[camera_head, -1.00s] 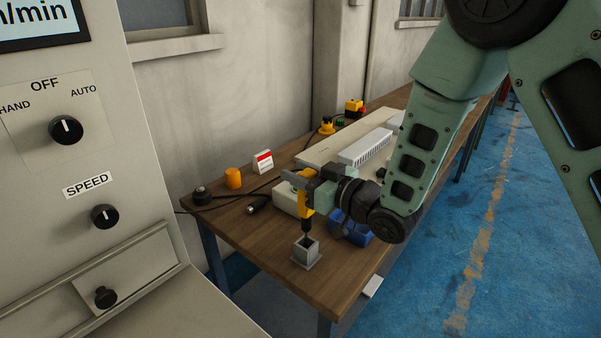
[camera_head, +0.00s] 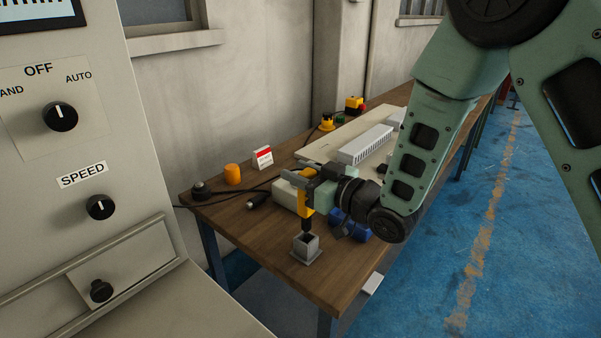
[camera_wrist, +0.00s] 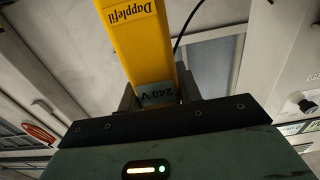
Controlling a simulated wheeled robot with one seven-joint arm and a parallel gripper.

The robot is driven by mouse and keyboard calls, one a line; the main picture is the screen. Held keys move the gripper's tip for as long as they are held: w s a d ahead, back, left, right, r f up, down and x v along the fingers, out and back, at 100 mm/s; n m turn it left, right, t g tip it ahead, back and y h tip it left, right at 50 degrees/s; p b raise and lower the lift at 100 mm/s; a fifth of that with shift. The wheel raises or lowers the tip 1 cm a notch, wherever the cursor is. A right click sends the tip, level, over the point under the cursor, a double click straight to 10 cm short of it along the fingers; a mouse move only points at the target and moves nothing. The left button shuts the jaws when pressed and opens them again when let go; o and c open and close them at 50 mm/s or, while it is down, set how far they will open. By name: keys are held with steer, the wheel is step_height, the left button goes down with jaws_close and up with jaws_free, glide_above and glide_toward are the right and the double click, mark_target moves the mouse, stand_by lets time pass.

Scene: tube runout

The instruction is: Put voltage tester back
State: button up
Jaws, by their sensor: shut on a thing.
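The voltage tester (camera_head: 305,204) is yellow with a dark lower end and stands about upright in my gripper (camera_head: 303,184). The tester's dark lower end is right at the holder's open top. I cannot tell how far it is inside.
On the bench (camera_head: 262,238) stand an orange cap (camera_head: 233,174), a red and white card (camera_head: 262,158), a black cable plug (camera_head: 258,199) and a blue object (camera_head: 352,228) behind my wrist. A control cabinet (camera_head: 95,130) fills the left. Bare wood lies left of the holder.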

steer(key=shift+f+b, duration=2.3)
steer(key=shift+f, duration=0.15)
steer(key=o, duration=1.9)
steer(key=shift+o, duration=0.2)
steer(key=shift+d, duration=0.1)
glide_toward(301, 192)
steer(key=shift+w+f, duration=0.4)
steer(key=shift+w, duration=0.2)
steer(key=shift+w+f, duration=0.4)
steer(key=shift+w, duration=0.25)
steer(key=shift+d, duration=0.15)
